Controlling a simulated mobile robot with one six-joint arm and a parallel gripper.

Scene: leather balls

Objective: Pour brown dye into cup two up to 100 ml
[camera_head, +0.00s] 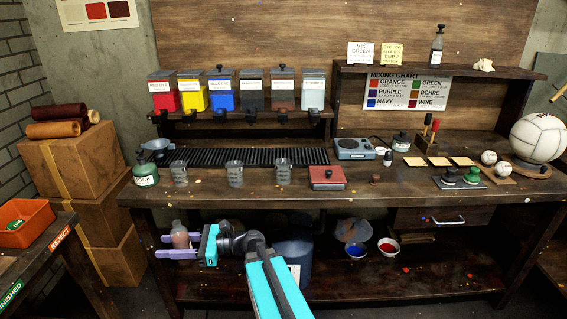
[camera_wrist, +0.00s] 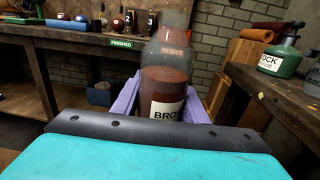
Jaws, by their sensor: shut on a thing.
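My gripper (camera_head: 176,246), with purple fingers, is shut on a clear bottle (camera_head: 180,236) of brown liquid, in front of and below the bench's front edge at left. In the wrist view the bottle (camera_wrist: 165,85) stands upright between the fingers, its label reading "BRO" with the rest hidden. Three clear measuring cups stand along the bench front: a left cup (camera_head: 180,172), a middle cup (camera_head: 235,173) and a right cup (camera_head: 283,171). They look empty; their numbers are unreadable. A brown dispenser (camera_head: 282,92) stands in the row of dye dispensers on the shelf.
The workbench (camera_head: 350,200) has a green bottle (camera_head: 145,170) at left, a red box (camera_head: 327,178) right of the cups and a scale (camera_head: 354,148) behind. A black drip grate (camera_head: 250,156) lies behind the cups. A side table with an orange bin (camera_head: 25,222) is at left.

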